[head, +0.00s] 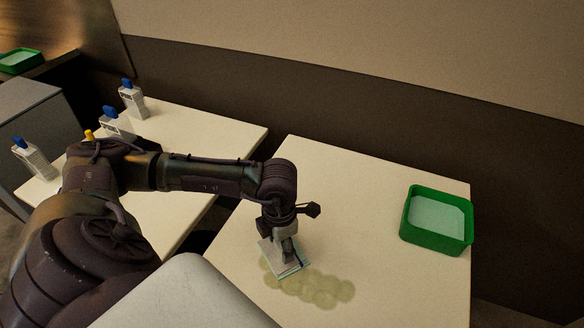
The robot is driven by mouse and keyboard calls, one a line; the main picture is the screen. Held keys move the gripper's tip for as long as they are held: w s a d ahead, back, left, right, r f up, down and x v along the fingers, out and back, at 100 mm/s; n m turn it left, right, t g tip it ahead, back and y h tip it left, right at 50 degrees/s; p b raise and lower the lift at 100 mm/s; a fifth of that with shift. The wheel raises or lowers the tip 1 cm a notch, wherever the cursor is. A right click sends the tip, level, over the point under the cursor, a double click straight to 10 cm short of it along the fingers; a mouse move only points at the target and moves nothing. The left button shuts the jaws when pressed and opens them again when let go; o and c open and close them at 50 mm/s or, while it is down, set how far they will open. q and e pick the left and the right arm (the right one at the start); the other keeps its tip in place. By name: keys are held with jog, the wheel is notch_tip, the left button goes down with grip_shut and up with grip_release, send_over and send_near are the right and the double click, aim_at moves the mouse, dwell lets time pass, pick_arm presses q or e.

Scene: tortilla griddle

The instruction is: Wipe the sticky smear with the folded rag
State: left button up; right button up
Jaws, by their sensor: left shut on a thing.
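A yellowish-green sticky smear (322,290) made of several overlapping blotches lies on the right-hand table. The folded rag (273,262), pale with a dark stripe and a greenish edge, is at the smear's left end and covers part of it. My left gripper (288,256) points down and is shut on the rag. The rag appears to lie on or just above the tabletop; I cannot tell which. My right gripper is not in view.
A green tub (437,219) with pale contents stands at the right of the table (345,185). Several white bottles with blue caps, one at the back (133,103), stand on the left table (190,130). A gap separates the tables. The tabletop between rag and tub is clear.

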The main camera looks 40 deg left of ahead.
aim_at(266, 250)
pick_arm(q)
jog(key=shift+s+a, duration=0.5)
jog(key=shift+a, duration=0.2)
jog(key=shift+s+a+b, duration=0.3)
jog(key=shift+s+a, duration=0.3)
jog(key=shift+a, duration=0.35)
jog(key=shift+w+d, duration=0.1)
jog(key=d, duration=0.1)
jog(key=w+d+b, duration=0.1)
jog(key=d, duration=0.1)
jog(key=shift+d+f, duration=0.1)
jog(key=shift+d, duration=0.05)
jog(key=shift+w+d, duration=0.1)
jog(key=shift+d, duration=0.65)
jog(key=shift+d, duration=0.1)
